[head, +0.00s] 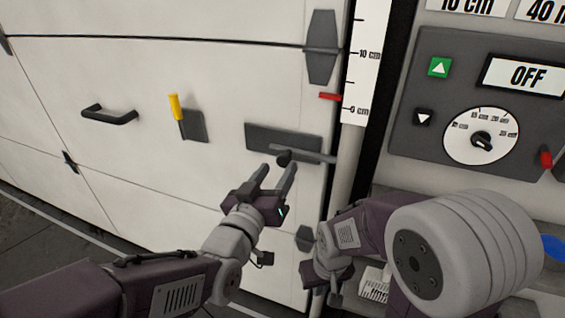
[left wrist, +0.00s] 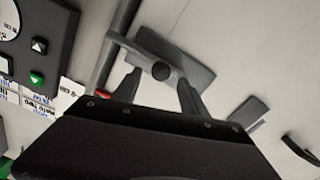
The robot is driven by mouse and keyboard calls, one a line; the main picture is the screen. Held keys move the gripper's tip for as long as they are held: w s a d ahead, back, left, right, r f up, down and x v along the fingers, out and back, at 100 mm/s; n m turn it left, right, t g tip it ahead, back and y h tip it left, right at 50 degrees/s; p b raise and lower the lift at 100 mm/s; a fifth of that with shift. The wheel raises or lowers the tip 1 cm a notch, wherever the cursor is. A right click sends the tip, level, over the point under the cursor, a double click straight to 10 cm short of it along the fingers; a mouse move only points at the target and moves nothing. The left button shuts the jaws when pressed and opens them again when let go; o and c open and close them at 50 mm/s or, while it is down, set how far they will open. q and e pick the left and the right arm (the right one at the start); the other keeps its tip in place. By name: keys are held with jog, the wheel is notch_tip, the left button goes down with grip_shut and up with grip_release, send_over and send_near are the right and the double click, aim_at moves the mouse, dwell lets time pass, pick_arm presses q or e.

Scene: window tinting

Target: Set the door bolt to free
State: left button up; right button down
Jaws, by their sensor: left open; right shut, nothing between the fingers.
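The door bolt is a dark grey plate (head: 262,134) on the white door, with a grey bar running right to the door's edge and a dark round knob (head: 284,157). My left gripper (head: 277,169) is open, with its fingers reaching up to the bolt's knob. In the left wrist view the knob (left wrist: 160,71) sits between the two open fingertips, apart from both; whether it lies fully at fingertip depth I cannot tell. The bolt plate (left wrist: 200,72) shows behind it. My right arm's wrist is low in the head view; its fingers are not seen.
A yellow-handled lever (head: 175,107) and a black door handle (head: 108,116) are left of the bolt. A red marker (head: 330,97) is by the centimetre scale (head: 366,60). A control panel (head: 430,95) reading OFF stands right. My right arm fills the lower right.

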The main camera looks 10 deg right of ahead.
aim_at(281, 162)
pick_arm(q)
jog(key=x, duration=0.5)
jog(key=shift+w+f, duration=0.1)
jog(key=shift+f, duration=0.05)
grip_shut()
dwell(1.2)
